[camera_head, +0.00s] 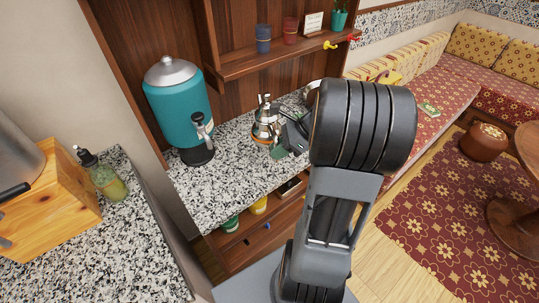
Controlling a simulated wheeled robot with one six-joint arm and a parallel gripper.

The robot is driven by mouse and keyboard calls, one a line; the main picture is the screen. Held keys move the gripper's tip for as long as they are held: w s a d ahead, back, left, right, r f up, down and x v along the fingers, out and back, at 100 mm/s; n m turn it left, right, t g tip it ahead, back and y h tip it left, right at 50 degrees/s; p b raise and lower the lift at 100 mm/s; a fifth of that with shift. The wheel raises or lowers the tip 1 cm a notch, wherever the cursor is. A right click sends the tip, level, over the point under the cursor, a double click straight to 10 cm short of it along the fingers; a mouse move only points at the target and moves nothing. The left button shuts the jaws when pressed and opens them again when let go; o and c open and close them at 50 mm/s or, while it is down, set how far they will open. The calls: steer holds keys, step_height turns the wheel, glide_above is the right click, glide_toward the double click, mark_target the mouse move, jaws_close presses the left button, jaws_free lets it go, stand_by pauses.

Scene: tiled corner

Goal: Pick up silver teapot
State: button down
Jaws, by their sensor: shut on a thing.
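The silver teapot (264,112) is on or just above the speckled counter, right of the teal dispenser. It has a shiny body with a copper-toned band low down. My gripper (281,133) is at the teapot's right side and is shut on it. I cannot tell whether the teapot's base touches the counter.
A teal dispenser (182,110) with a silver lid stands left of the teapot. A wooden shelf (262,65) with cups and a plant hangs above. Another silver vessel (311,92) is partly hidden behind my arm. Bare counter (225,190) lies in front.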

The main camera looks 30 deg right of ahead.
steer(key=s+d+r, duration=0.3)
steer(key=s+d, duration=0.1)
steer(key=d, duration=0.2)
steer(key=shift+s+d+r, duration=0.3)
steer(key=shift+d+r, duration=0.05)
steer(key=shift+d, duration=0.05)
steer(key=shift+s+d, duration=0.1)
steer(key=shift+s, duration=0.05)
stand_by(0.5)
stand_by(0.3)
steer(key=c, duration=1.6)
jaws_free()
steer(key=shift+c, duration=0.2)
jaws_close()
